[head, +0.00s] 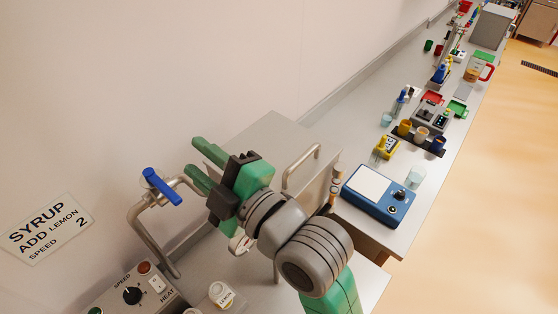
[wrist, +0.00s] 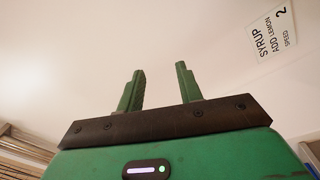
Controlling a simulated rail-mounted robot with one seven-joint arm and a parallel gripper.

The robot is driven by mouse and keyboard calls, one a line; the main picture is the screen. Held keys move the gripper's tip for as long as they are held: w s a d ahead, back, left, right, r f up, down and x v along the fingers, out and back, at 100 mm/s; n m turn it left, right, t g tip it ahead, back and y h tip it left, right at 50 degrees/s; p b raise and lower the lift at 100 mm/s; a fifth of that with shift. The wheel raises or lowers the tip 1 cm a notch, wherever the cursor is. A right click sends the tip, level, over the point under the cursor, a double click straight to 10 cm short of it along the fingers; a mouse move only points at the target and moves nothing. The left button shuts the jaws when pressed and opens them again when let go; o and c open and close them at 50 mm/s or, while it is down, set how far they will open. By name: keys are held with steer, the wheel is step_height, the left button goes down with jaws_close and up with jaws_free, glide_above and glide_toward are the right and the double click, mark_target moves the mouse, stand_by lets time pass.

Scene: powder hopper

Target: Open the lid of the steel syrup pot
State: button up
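My gripper (head: 193,156) is open and empty, held in the air before the wall with its fingers pointing left. In the wrist view its two green fingers (wrist: 159,72) stand apart with only pale wall between them. A grey steel panel (head: 322,182) with a bar handle (head: 300,166) stands steeply tilted just right of my gripper's wrist, in the head view. It may be the pot's lid, but I cannot tell for sure. My arm hides most of what lies below it, and the pot body cannot be made out.
A bent steel pipe with a blue lever (head: 162,187) stands left of my gripper. A control box (head: 135,294) with a knob and a lemon-labelled jar (head: 221,294) are below. A blue scale (head: 374,194) is to the right. A syrup sign (head: 46,230) hangs on the wall.

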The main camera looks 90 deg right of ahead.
steer(key=s+d+f+g+h, duration=0.1)
steer(key=s+d+f+g, duration=0.4)
steer(key=s, duration=0.4)
steer(key=n+g+b, duration=0.2)
glide_toward(303, 156)
step_height(303, 156, down, 2)
steer(key=w+d, duration=0.1)
steer(key=d, duration=0.1)
steer(key=shift+h, duration=0.4)
steer(key=x, duration=0.7)
steer(key=shift+w+d+r, duration=0.1)
steer(key=shift+w+d, duration=0.15)
steer(key=shift+d, duration=0.05)
jaws_close()
